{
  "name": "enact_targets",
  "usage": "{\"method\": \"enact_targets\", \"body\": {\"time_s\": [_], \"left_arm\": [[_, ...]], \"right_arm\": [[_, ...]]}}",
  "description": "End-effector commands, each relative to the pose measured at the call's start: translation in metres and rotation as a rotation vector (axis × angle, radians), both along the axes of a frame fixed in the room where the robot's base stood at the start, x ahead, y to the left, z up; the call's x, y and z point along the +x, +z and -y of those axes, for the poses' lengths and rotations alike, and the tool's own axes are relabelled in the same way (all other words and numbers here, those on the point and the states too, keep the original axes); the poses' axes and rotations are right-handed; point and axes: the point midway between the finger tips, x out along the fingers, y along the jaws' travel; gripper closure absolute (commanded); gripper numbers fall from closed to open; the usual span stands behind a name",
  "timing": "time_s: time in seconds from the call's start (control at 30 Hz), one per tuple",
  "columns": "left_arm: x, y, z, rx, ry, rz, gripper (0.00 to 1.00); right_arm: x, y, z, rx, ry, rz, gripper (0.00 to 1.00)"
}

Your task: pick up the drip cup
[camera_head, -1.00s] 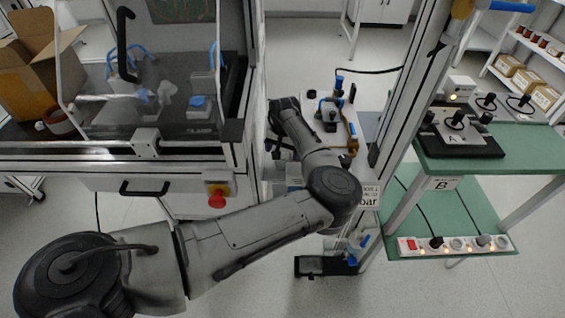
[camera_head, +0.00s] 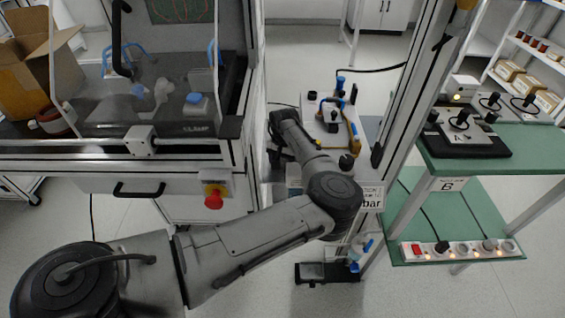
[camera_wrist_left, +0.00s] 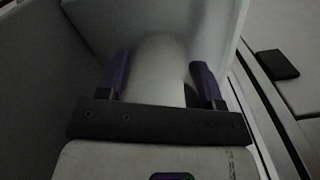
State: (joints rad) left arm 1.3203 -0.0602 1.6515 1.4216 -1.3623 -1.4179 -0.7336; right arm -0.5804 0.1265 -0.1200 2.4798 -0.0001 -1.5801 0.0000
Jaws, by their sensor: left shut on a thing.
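The drip cup (camera_wrist_left: 160,85) appears as a pale, smooth, round-sided cup in the left wrist view. My left gripper (camera_wrist_left: 161,70) has its two purple fingers on either side of it and is shut on it. Pale walls stand close around the cup, and its far end is dim. In the head view my left arm reaches to the narrow gap between the glazed cabinet and the small bench; its fingers and the cup are hidden there. My right gripper is in neither view.
The cabinet (camera_head: 110,165) with a red stop button (camera_head: 213,198) stands left of the arm. A white plate with blue-handled fittings (camera_head: 332,118) lies right of it, beside a metal upright. Green shelves (camera_head: 500,150) stand at the right.

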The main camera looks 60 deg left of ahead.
Motion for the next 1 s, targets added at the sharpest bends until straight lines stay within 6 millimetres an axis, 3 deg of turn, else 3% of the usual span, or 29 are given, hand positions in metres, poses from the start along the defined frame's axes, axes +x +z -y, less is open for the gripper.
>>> {"method": "enact_targets", "body": {"time_s": [0.13,0.37,0.8,1.0], "left_arm": [[0.000,0.000,0.000,0.000,0.000,0.000,0.63],[0.000,0.003,0.000,0.001,0.000,-0.001,0.63],[0.000,0.073,0.000,0.001,0.000,-0.001,0.63],[0.000,0.094,0.000,0.001,0.000,-0.001,0.63]], "right_arm": [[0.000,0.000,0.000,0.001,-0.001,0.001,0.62],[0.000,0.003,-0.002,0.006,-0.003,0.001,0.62],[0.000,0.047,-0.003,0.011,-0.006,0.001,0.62],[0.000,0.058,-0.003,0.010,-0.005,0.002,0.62]]}}
